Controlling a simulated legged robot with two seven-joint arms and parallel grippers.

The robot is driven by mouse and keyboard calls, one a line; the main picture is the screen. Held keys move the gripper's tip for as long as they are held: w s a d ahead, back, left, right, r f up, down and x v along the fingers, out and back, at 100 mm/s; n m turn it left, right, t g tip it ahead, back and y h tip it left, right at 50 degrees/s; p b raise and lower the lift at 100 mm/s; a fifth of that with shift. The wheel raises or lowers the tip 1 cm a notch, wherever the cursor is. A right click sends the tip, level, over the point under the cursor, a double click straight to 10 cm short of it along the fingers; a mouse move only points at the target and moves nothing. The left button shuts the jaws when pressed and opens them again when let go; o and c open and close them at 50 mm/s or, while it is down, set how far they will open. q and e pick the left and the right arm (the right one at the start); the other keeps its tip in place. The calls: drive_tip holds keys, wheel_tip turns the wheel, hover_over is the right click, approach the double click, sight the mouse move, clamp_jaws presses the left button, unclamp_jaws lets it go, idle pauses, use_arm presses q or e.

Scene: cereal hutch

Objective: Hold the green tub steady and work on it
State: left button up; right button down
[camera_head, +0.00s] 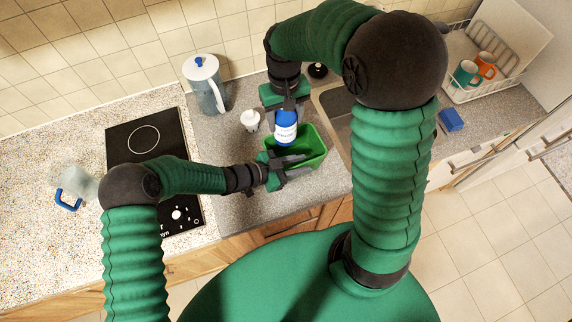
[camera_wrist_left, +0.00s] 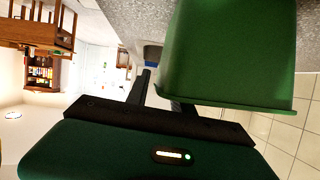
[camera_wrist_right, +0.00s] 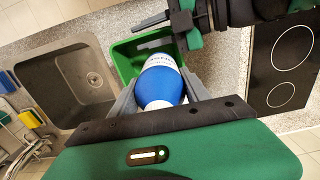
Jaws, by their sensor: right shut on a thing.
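The green tub (camera_head: 312,150) stands on the grey counter by the sink; it fills much of the left wrist view (camera_wrist_left: 230,50). My left gripper (camera_head: 292,166) is at the tub's near left rim, its two fingers (camera_wrist_left: 160,95) parted, with the tub wall close to them. Whether they touch the wall is unclear. My right gripper (camera_head: 288,106) is shut on a blue bottle with a white label (camera_head: 285,129), held over the tub. In the right wrist view the bottle (camera_wrist_right: 160,82) sits between the fingers, its label end toward the tub (camera_wrist_right: 124,60). The bottle hides part of the tub's inside.
A small white item (camera_head: 250,120) stands left of the tub, with a white-lidded jug (camera_head: 205,82) behind. A black hob (camera_head: 130,143) is at left, with a glass jug (camera_head: 76,184) beyond. The sink (camera_wrist_right: 65,85) is beside the tub. A dish rack (camera_head: 485,85) holds mugs.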

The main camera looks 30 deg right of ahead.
use_arm(q)
drive_tip(key=shift+w+a, duration=0.1)
drive_tip(key=shift+a, duration=0.3)
drive_tip(key=shift+c, duration=0.3)
drive_tip(key=c, duration=0.5)
drive_tip(key=shift+d+f, duration=0.1)
drive_tip(key=shift+d, duration=0.3)
clamp_jaws()
drive_tip(key=shift+a, duration=0.25)
